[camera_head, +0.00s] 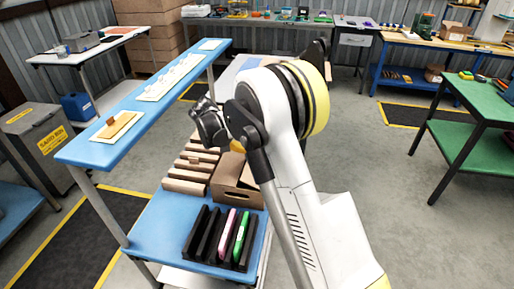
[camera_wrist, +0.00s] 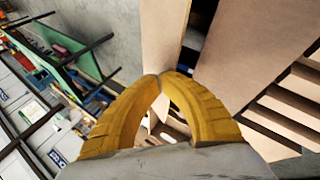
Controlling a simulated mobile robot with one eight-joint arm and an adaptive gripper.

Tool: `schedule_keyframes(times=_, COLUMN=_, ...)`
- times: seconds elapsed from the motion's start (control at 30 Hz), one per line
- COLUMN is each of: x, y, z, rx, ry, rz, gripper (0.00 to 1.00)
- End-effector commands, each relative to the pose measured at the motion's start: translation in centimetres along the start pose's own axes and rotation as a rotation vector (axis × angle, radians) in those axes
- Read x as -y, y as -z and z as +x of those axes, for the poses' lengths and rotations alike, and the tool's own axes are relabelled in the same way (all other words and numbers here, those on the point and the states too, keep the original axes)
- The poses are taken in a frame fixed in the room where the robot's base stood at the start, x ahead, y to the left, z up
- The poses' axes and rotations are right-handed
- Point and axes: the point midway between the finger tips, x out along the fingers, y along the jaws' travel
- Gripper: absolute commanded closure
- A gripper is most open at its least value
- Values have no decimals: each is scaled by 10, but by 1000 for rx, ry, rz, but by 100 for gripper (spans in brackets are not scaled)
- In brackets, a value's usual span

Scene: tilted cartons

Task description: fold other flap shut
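A brown cardboard carton (camera_head: 236,193) stands on the blue bench, partly hidden behind my arm in the head view. In the wrist view, a tan cardboard panel (camera_wrist: 165,32) and a wider one to its right (camera_wrist: 255,50) fill the upper middle. A dark gap separates them; I cannot tell exactly which flap each one is. My gripper's yellow fingers (camera_wrist: 161,76) meet at their tips, with nothing seen between them. The tips appear close to the narrower panel; contact is unclear. In the head view, my gripper (camera_head: 238,147) is mostly hidden, just above the carton.
A slatted wooden rack (camera_head: 190,172) stands left of the carton. A black rack (camera_head: 220,238) holding pink and green items is in front. A raised blue shelf (camera_head: 140,107) runs along the left. A green table (camera_head: 470,139) stands right, across open floor.

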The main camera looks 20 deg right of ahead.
Motion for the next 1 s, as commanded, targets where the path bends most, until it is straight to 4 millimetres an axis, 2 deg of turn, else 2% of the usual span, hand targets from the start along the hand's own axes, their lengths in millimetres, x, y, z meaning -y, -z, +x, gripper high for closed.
schedule_keyframes(times=0.4, x=27, y=1, z=14, rx=-1, ry=2, rz=1, gripper=100)
schedule_keyframes(times=1.0, x=35, y=0, z=20, rx=0, ry=3, rz=1, gripper=100)
